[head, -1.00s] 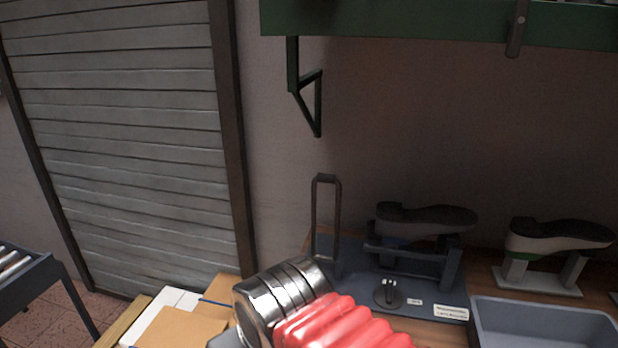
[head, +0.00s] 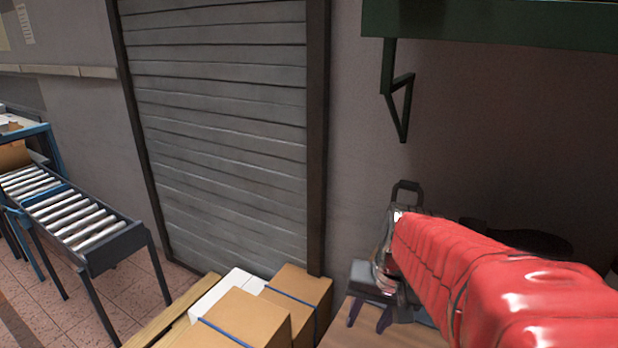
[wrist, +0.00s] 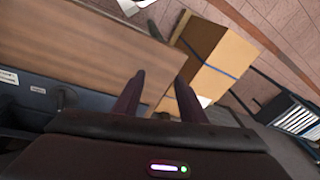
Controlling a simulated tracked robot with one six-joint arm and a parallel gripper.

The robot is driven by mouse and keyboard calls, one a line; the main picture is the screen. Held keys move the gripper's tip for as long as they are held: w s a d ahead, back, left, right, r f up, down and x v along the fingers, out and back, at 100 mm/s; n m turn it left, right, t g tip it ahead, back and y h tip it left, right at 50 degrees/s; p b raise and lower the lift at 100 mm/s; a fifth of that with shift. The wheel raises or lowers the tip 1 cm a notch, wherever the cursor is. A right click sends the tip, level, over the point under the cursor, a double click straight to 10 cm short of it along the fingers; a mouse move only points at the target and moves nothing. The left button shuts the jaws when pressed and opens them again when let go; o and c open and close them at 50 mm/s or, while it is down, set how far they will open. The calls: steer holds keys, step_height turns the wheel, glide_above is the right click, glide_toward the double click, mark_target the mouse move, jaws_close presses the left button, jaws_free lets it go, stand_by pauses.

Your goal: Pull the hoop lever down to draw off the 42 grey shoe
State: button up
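The hoop lever (head: 405,188) stands upright behind my arm in the head view; only its top loop shows. A shoe with a dark sole (head: 540,241) lies to its right, mostly hidden by my red-sleeved arm; its grey upper and size mark cannot be seen. My gripper (head: 368,321) points down over the left end of the bench, left of and in front of the lever. In the wrist view its two fingers (wrist: 160,78) are apart with nothing between them. The blue base plate (wrist: 35,92) shows at left there; the lever is not clearly visible.
The wooden bench top (wrist: 85,50) has bare room beside the base plate. Cardboard boxes (head: 300,289) stand left of the bench. A roller conveyor (head: 85,220) is farther left. A green shelf (head: 480,22) with a bracket hangs above.

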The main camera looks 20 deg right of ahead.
steer(key=w+d+m+t+y, duration=0.25)
steer(key=d+m, duration=0.25)
steer(key=d, duration=0.3)
steer(key=w+d+m+t+y, duration=0.1)
steer(key=w+d+m+y, duration=0.1)
steer(key=w+d+m, duration=0.45)
steer(key=w+d+m+t+y, duration=0.1)
steer(key=d+m+t+y, duration=0.15)
steer(key=d, duration=0.65)
steer(key=w+d+r+m+t+y, duration=0.1)
steer(key=d+r+m+t, duration=0.1)
steer(key=r, duration=0.5)
steer(key=w+d+r+m+t+y, duration=0.1)
steer(key=d+r+m+t+y, duration=0.1)
steer(key=r, duration=0.5)
steer(key=shift+w+d+r+m+t+y, duration=0.35)
steer(key=shift+d+m+t, duration=0.35)
steer(key=shift+d, duration=0.45)
steer(key=shift+f, duration=0.1)
steer(key=x, duration=1.4)
steer(key=shift+d, duration=0.1)
steer(key=shift+c, duration=0.7)
